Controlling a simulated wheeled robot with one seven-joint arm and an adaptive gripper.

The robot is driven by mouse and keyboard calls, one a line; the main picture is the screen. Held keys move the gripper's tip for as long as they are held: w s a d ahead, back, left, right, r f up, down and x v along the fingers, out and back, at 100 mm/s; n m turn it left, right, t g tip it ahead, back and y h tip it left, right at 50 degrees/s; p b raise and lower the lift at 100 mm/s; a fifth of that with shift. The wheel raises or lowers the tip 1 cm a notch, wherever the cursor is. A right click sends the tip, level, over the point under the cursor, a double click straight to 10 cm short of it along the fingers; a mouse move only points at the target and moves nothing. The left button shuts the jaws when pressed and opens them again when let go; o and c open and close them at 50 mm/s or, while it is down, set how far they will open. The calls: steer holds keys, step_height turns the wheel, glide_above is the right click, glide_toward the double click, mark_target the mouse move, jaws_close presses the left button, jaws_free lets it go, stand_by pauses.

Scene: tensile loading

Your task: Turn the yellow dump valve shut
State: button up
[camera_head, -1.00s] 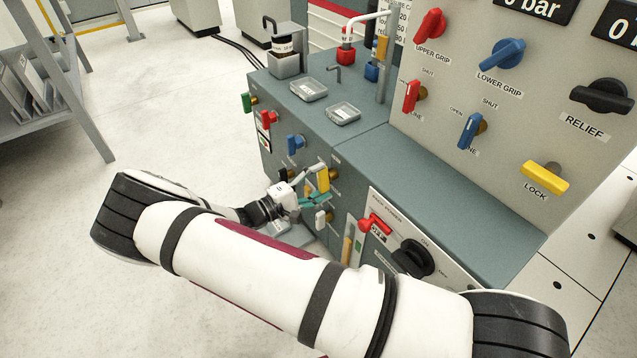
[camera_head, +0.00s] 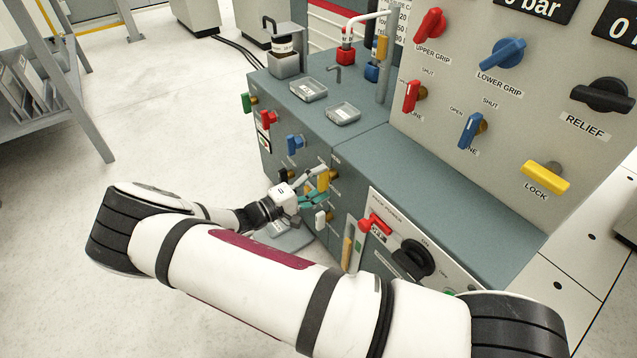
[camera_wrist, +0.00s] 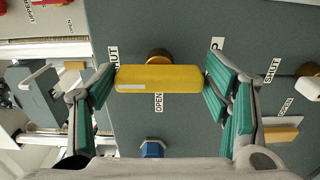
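The yellow dump valve handle (camera_wrist: 158,79) lies level across the middle of the wrist view, on a brass stem. A "SHUT" label is by its left end and an "OPEN" label is below it. In the head view the yellow handle (camera_head: 323,180) is on the front of the grey-green cabinet, partly behind my gripper. My gripper (camera_wrist: 160,78) has its teal-padded fingers spread, one at each end of the handle. The fingertips are very close to the ends; I cannot tell whether they touch.
A blue knob (camera_wrist: 152,149) is below the handle in the wrist view, and a white handle (camera_wrist: 308,69) is at right. In the head view, a red switch (camera_head: 375,224) and a black knob (camera_head: 413,259) are to the right. Open floor is at left.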

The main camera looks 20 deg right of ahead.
steer(key=shift+o, duration=0.8)
steer(key=shift+a, duration=0.1)
steer(key=v, duration=1.1)
steer(key=shift+a, duration=0.35)
steer(key=shift+s, duration=0.15)
